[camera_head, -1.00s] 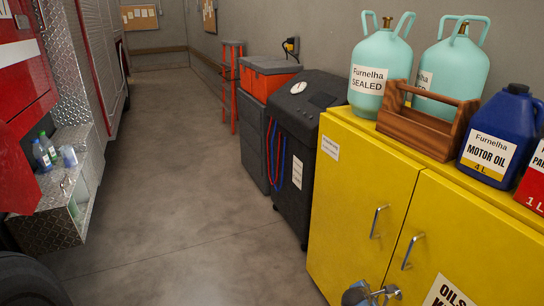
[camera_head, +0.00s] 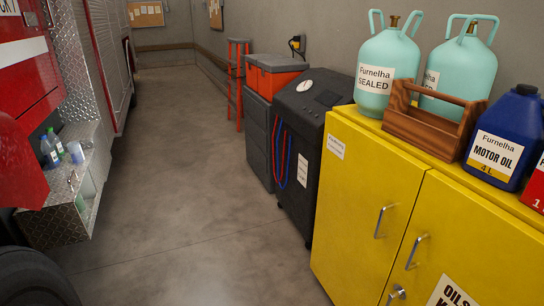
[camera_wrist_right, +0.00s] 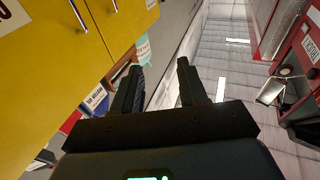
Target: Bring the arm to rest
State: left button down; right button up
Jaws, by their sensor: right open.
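My right gripper (camera_wrist_right: 160,72) shows in the right wrist view with its two dark fingers apart and nothing between them. It is clear of the yellow cabinet (camera_wrist_right: 62,50), which fills the upper left of that tilted view. Neither gripper shows in the head view, where the yellow cabinet (camera_head: 355,205) stands at the right with both doors shut. My left gripper is in no view.
On the cabinet stand teal tanks (camera_head: 387,72), a wooden carrier (camera_head: 425,130) and a blue oil jug (camera_head: 500,138). A black machine (camera_head: 300,150) stands beside it. A red truck (camera_head: 20,75) is at left. The floor (camera_head: 180,180) between is clear.

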jog(key=s+g, duration=0.1)
jog(key=s, duration=0.9)
jog(key=shift+s+a+f+g, duration=0.2)
jog(key=shift+s+g, duration=0.05)
jog(key=shift+g, duration=0.15)
